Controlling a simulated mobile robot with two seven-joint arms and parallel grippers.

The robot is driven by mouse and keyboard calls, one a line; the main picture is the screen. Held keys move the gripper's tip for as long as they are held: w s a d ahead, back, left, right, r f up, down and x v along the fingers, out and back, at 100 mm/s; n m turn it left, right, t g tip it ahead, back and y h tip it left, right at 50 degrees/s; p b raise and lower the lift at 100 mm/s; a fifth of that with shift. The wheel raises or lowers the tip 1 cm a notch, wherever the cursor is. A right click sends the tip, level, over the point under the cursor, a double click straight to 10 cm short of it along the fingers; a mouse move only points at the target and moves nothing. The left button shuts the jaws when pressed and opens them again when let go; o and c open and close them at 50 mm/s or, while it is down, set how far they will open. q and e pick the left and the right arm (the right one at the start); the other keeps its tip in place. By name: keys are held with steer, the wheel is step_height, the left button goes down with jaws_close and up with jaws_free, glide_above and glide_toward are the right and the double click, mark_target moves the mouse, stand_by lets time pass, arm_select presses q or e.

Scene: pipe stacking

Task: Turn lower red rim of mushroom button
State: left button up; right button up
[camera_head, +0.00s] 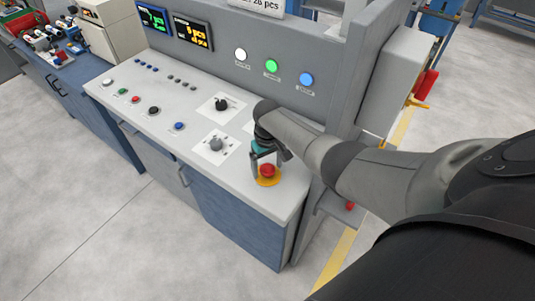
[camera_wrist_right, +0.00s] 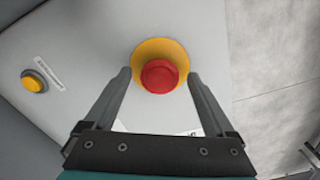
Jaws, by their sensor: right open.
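The red mushroom button (camera_head: 267,170) sits on a yellow round base (camera_head: 268,182) near the right front corner of the console top. In the right wrist view the red button (camera_wrist_right: 160,76) shows on its yellow base (camera_wrist_right: 161,50), between and just beyond the fingertips. My right gripper (camera_head: 266,163) comes down over the button from behind. In the right wrist view my right gripper (camera_wrist_right: 160,80) is open, one finger on each side of the button. I cannot tell whether the fingers touch the rim. My left gripper is not in view.
The console top (camera_head: 190,98) carries two rotary switches, including a black one (camera_head: 222,104), and several small buttons. White, green and blue lit buttons (camera_head: 272,66) are on the upright panel behind. A yellow button (camera_wrist_right: 34,82) shows in the wrist view. Free floor lies in front.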

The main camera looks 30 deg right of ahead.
steer(key=shift+r, duration=0.55)
step_height(320, 180, up, 14)
steer(key=p, duration=0.2)
steer(key=shift+p, duration=0.4)
steer(key=shift+f, duration=0.1)
